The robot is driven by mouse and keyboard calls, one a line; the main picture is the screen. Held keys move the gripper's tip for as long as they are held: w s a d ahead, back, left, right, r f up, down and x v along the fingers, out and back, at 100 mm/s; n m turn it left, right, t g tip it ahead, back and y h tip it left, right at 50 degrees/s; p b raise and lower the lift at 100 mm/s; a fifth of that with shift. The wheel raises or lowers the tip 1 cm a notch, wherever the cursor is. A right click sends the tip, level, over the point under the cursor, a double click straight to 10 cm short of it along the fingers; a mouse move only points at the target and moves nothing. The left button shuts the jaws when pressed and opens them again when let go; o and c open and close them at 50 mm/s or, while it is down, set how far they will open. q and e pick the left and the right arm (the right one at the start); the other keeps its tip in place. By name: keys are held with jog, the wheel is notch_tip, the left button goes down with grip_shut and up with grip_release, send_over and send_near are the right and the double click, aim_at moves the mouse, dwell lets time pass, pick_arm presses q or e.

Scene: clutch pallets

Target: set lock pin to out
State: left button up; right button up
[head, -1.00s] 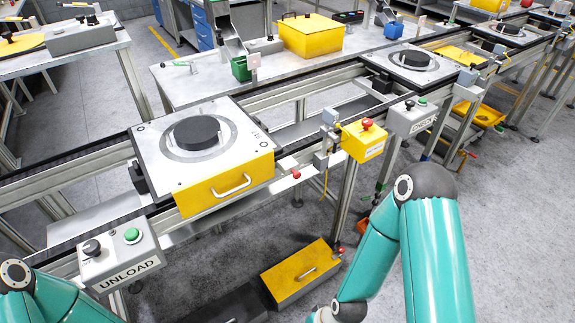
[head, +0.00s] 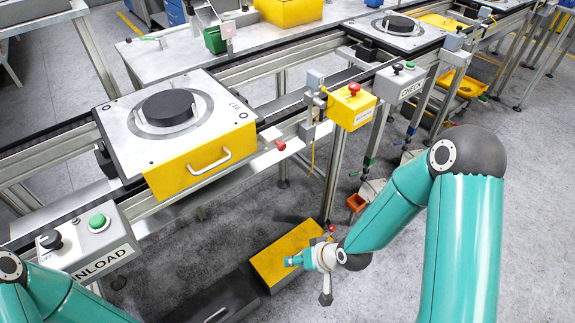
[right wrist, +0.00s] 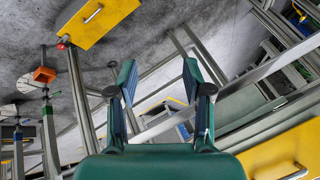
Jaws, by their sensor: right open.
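A small red knob (head: 281,145), which looks like the lock pin, sits on the conveyor's front rail, just right of the near pallet (head: 180,100). I cannot tell from here whether it is in or out. The pallet has a yellow front with a handle and carries a black disc (head: 168,107). My right gripper (head: 305,262) is low in front of the conveyor, over the yellow box on the floor, apart from the knob. In the right wrist view its fingers (right wrist: 158,78) are spread and empty. My left gripper is out of view; only its arm shows at lower left.
An UNLOAD control box (head: 85,243) is on the rail at left. A yellow box with a red button (head: 352,106) and a CHECK box (head: 399,88) are to the right. A yellow box (head: 290,255) and a dark box (head: 212,300) lie on the floor.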

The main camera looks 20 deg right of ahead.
jog(key=w+d+r+t+b, duration=0.2)
jog(key=w+d+t+b, duration=0.2)
jog(key=w+b, duration=0.35)
jog(key=n+t+y+b, duration=0.2)
jog(key=n+t+b, duration=0.5)
jog(key=b, duration=0.9)
send_near(284, 148)
jog(key=shift+m+t, duration=0.4)
jog(key=shift+m, duration=0.3)
jog(key=x, duration=0.3)
jog(key=b+x, duration=0.1)
jog(key=x, duration=0.1)
jog(key=b+x, duration=0.1)
jog(key=x, duration=0.2)
jog(key=shift+w+a+f, duration=0.25)
jog(key=shift+a+f, duration=0.05)
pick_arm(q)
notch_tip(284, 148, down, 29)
pick_arm(e)
grip_shut()
